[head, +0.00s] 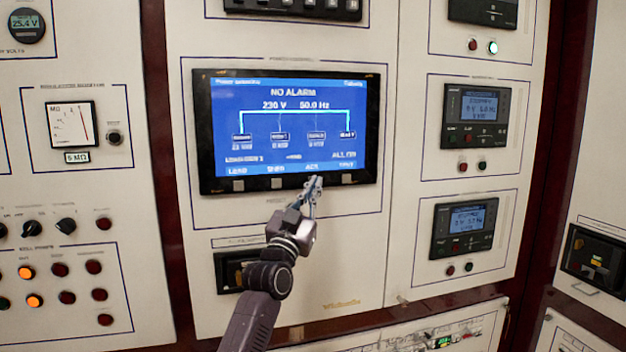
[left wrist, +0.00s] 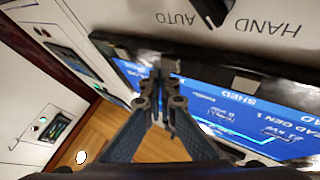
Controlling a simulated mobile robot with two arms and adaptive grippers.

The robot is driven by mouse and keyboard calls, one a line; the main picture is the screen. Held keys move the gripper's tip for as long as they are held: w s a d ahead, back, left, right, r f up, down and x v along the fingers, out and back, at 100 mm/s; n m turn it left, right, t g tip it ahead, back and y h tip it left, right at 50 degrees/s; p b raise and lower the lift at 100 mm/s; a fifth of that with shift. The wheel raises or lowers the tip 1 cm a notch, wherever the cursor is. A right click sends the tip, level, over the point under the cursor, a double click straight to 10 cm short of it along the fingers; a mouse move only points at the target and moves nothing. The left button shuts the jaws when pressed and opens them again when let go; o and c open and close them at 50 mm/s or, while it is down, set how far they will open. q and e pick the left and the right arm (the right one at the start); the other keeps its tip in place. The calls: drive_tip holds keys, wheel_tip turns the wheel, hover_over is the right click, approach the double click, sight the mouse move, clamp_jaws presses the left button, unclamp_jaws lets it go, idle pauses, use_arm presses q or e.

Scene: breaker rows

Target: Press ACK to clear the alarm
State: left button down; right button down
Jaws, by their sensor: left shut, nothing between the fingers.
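The blue display screen (head: 285,115) in its black bezel reads "NO ALARM", with 230 V and 50.0 Hz below. Its lower edge carries the soft-key labels, with the ACK label (head: 311,168) third from the left. My left gripper (head: 314,181) is shut and empty, its fingertips at the lower bezel over the key below ACK. That key is mostly hidden, and I cannot tell whether the tips touch it. In the left wrist view the closed fingers (left wrist: 164,85) reach to the bezel beside the screen. My right gripper is not in view.
Grey keys (head: 238,185) sit left of the fingertips, and another key (head: 347,178) sits just right. A black switch recess (head: 234,272) is below the display. Smaller meter units (head: 475,120) are on the right panel, and lamps and knobs are at the left.

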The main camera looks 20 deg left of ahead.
use_arm(q)
drive_tip(key=shift+s+d, duration=0.15)
drive_tip(key=shift+s, duration=0.15)
drive_tip(key=s+d+p, duration=0.1)
drive_tip(key=s, duration=0.1)
drive_tip(key=s+d+p, duration=0.1)
drive_tip(key=s+p, duration=0.1)
drive_tip(key=shift+d, duration=0.4)
idle(0.6)
